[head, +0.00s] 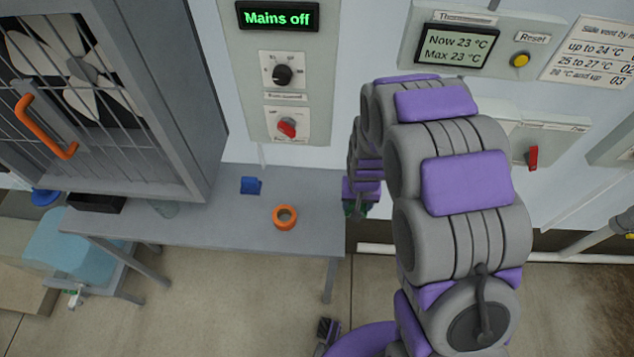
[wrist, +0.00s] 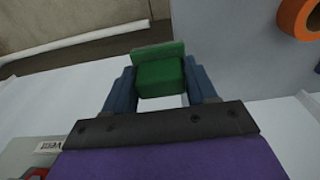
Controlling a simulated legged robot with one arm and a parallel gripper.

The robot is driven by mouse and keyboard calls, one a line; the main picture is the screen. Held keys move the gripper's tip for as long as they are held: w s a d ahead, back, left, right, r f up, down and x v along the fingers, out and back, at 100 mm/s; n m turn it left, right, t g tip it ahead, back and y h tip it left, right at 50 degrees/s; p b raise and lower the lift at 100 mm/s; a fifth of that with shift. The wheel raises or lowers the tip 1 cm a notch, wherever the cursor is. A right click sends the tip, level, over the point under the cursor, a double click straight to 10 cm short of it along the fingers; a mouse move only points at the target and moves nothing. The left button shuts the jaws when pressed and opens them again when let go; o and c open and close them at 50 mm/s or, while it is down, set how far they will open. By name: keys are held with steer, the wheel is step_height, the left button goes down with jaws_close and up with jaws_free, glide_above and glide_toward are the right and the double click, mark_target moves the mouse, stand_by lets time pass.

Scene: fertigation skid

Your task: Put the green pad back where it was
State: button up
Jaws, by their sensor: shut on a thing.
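The green pad (wrist: 161,75) is a small block with a wider flat plate at its far end. It sits between the two blue-grey fingers of my gripper (wrist: 160,84) in the wrist view, and the gripper is shut on it. In the head view my gripper (head: 358,205) is small and partly hidden by my arm, near the right end of the grey bench (head: 225,222). A sliver of green shows there. I cannot tell its exact height or whether it touches anything.
On the bench are a blue block (head: 250,186), an orange ring (head: 285,217) and a black tray (head: 95,203). A barred fan cabinet (head: 120,90) with an orange handle stands at left. A panel with a black knob (head: 283,75) and red switch (head: 287,127) is behind.

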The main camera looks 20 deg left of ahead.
steer(key=w+a, duration=0.1)
steer(key=a, duration=0.3)
steer(key=w+a+f+b, duration=0.1)
steer(key=w+a, duration=0.1)
steer(key=a, duration=0.2)
steer(key=w+a+b, duration=0.1)
steer(key=w+a, duration=0.1)
steer(key=a, duration=0.2)
steer(key=shift+a+f, duration=0.2)
steer(key=f+b, duration=0.1)
steer(key=d+f, duration=0.1)
steer(key=f, duration=0.1)
steer(key=shift+d+f+b, duration=0.1)
steer(key=shift+f+b, duration=0.05)
steer(key=shift+b, duration=0.2)
steer(key=o, duration=0.9)
steer(key=shift+a, duration=0.25)
steer(key=shift+c, duration=0.2)
steer(key=o, duration=0.3)
steer(key=shift+a, duration=0.35)
steer(key=shift+o, duration=0.7)
steer(key=shift+d+r, duration=0.2)
steer(key=shift+d, duration=0.3)
steer(key=shift+a+r, duration=0.15)
steer(key=shift+r, duration=0.5)
step_height(320, 180, up, 10)
steer(key=p, duration=0.2)
steer(key=shift+s+r+p, duration=0.15)
steer(key=shift+s+p, duration=0.15)
steer(key=shift+s, duration=0.1)
